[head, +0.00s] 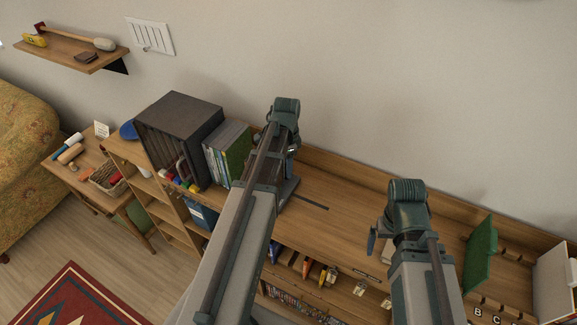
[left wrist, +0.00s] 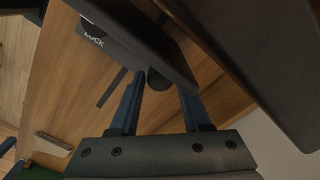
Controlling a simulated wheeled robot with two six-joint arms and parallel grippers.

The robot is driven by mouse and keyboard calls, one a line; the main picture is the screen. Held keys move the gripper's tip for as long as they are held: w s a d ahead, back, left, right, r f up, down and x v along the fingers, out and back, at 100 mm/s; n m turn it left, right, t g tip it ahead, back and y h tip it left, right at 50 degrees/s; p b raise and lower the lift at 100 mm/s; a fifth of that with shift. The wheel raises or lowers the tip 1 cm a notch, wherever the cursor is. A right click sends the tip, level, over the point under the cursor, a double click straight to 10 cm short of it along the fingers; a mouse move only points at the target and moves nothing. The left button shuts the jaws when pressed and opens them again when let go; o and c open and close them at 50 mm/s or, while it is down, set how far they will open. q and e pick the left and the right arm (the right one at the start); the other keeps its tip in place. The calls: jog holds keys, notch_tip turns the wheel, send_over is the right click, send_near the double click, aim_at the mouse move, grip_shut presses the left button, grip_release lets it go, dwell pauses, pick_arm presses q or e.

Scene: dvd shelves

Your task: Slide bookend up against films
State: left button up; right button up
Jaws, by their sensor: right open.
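The films (head: 229,150) stand upright in a row on the shelf top, beside a dark box. The dark bookend (head: 289,190) stands to their right, partly hidden by my left arm, with a gap between. In the left wrist view the bookend (left wrist: 140,42) is a dark plate with pale lettering and a round knob. My left gripper (left wrist: 160,88) is open, its fingers on either side of the knob; contact is not clear. In the head view it is at the bookend (head: 291,150), mostly hidden by its wrist. My right gripper (head: 374,243) is open and empty over the shelf top.
The dark box (head: 178,135) stands left of the films. A dark strip (head: 312,202) lies on the wood right of the bookend. A green divider (head: 480,254) and letter markers are at the far right. The middle of the shelf top is clear.

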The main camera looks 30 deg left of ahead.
pick_arm(q)
jog(key=shift+o, duration=1.3)
jog(key=shift+r, duration=0.15)
pick_arm(e)
jog(key=shift+r, duration=0.15)
pick_arm(q)
notch_tip(320, 180, up, 14)
jog(key=p, duration=1.3)
jog(key=shift+f+p, duration=0.25)
jog(key=shift+p, duration=0.15)
pick_arm(e)
notch_tip(320, 180, up, 14)
jog(key=shift+f, duration=0.25)
